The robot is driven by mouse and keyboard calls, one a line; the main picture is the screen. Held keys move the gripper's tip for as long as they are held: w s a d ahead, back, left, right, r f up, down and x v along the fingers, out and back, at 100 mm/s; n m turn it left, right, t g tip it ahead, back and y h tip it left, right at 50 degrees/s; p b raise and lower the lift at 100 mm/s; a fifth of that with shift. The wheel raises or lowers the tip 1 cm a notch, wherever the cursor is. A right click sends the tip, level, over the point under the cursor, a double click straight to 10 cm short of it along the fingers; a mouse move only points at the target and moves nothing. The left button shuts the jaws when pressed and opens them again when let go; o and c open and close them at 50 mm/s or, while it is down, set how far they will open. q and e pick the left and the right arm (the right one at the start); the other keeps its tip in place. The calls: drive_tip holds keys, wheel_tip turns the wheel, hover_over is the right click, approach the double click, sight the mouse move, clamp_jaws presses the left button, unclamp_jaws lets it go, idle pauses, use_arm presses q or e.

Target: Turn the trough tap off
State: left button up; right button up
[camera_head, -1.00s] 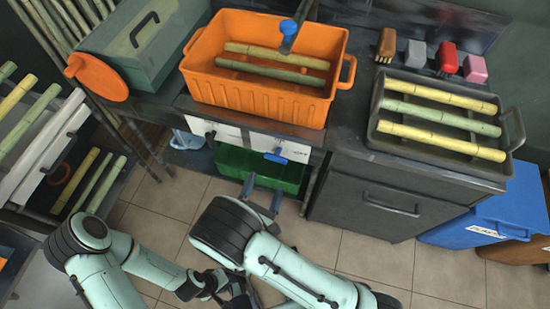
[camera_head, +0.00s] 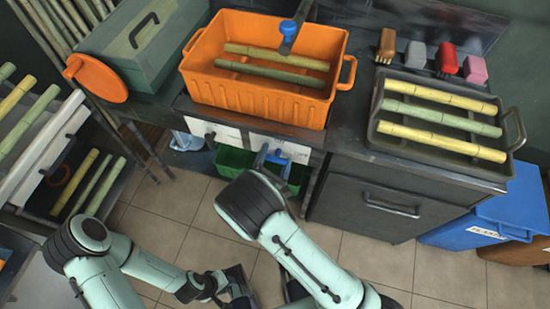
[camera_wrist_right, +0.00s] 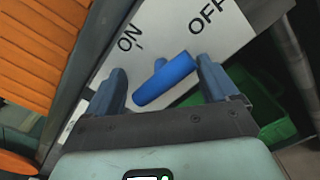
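The blue tap handle (camera_wrist_right: 166,80) sits on a white plate (camera_wrist_right: 225,30) marked ON and OFF. It lies slantwise in the right wrist view. My right gripper (camera_wrist_right: 160,68) is open, with one finger on each side of the handle and visible gaps to both. In the head view, my right gripper (camera_head: 273,160) is at the front of the counter, by the white plate (camera_head: 286,146), and partly covers the handle. My left gripper (camera_head: 238,285) is low over the floor, away from the tap; its fingers are too unclear to read.
An orange crate (camera_head: 255,98) holding cane pieces stands above the plates, under a spout with a blue knob (camera_head: 288,27). A green bin (camera_head: 233,160) is below. A dark cabinet (camera_head: 362,195) stands to the right. Floor is clear between the arms and the cabinet.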

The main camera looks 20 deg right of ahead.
drive_tip(key=c, duration=0.7)
drive_tip(key=shift+r+n+p, duration=0.1)
drive_tip(key=shift+n+p, duration=0.35)
drive_tip(key=shift+n, duration=0.15)
drive_tip(key=shift+o, duration=0.8)
drive_tip(key=o, duration=0.9)
drive_tip(key=v, duration=1.3)
drive_tip(key=shift+s+a, duration=0.1)
drive_tip(key=shift+s, duration=0.1)
